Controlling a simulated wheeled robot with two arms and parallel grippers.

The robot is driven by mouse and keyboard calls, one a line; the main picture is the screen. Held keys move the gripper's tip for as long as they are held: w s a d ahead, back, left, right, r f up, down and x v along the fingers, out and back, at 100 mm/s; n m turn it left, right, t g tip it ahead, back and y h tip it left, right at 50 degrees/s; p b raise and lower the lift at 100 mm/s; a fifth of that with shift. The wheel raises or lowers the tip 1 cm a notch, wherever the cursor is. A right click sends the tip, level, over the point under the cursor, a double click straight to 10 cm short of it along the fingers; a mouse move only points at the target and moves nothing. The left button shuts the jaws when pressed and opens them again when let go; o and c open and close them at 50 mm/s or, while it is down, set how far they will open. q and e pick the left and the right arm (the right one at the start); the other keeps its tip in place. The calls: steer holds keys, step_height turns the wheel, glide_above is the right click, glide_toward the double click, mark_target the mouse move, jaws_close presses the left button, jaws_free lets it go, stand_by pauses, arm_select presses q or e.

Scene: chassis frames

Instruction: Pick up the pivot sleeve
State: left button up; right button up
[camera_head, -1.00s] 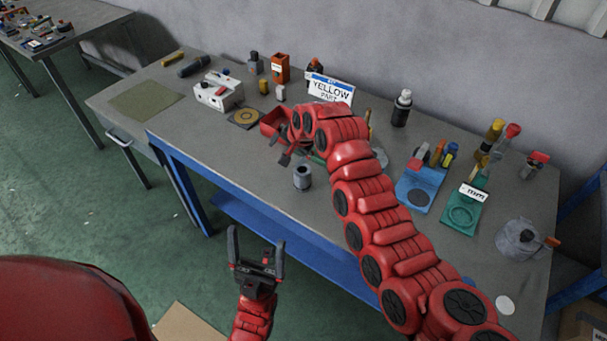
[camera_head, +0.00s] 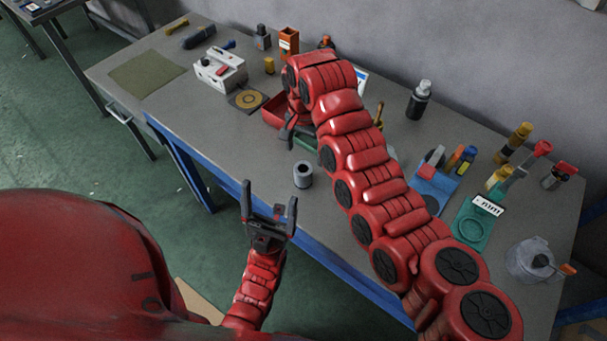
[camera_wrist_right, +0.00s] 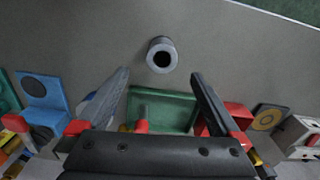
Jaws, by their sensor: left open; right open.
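The pivot sleeve (camera_head: 303,174) is a short grey hollow cylinder standing upright on the grey workbench near its front edge. It also shows in the right wrist view (camera_wrist_right: 161,55), beyond the fingertips, its dark bore facing the camera. My right gripper (camera_head: 288,134) is just behind the sleeve in the head view, partly hidden by my arm. In the right wrist view its open fingers (camera_wrist_right: 160,78) have nothing between them and do not touch the sleeve. My left gripper (camera_head: 268,192) is open and empty, in front of the bench edge, left of the sleeve.
A green tray (camera_wrist_right: 163,110) lies under my right gripper, with a red bin (camera_head: 274,112) beside it. A white box (camera_head: 220,70) and olive mat (camera_head: 147,72) are at left. Blue (camera_head: 433,187) and green (camera_head: 473,226) holders stand at right. Bench around the sleeve is clear.

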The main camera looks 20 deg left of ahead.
mark_target(305, 167)
step_height(305, 167, down, 4)
steer(key=shift+a+r, duration=0.1)
step_height(305, 167, down, 2)
steer(key=shift+p, duration=0.3)
steer(key=shift+f, duration=0.35)
steer(key=shift+f+p, duration=0.45)
steer(key=shift+p, duration=0.05)
step_height(305, 167, down, 3)
steer(key=shift+a+r+p, duration=0.1)
steer(key=shift+p, duration=0.65)
steer(key=shift+f, duration=0.95)
jaws_close()
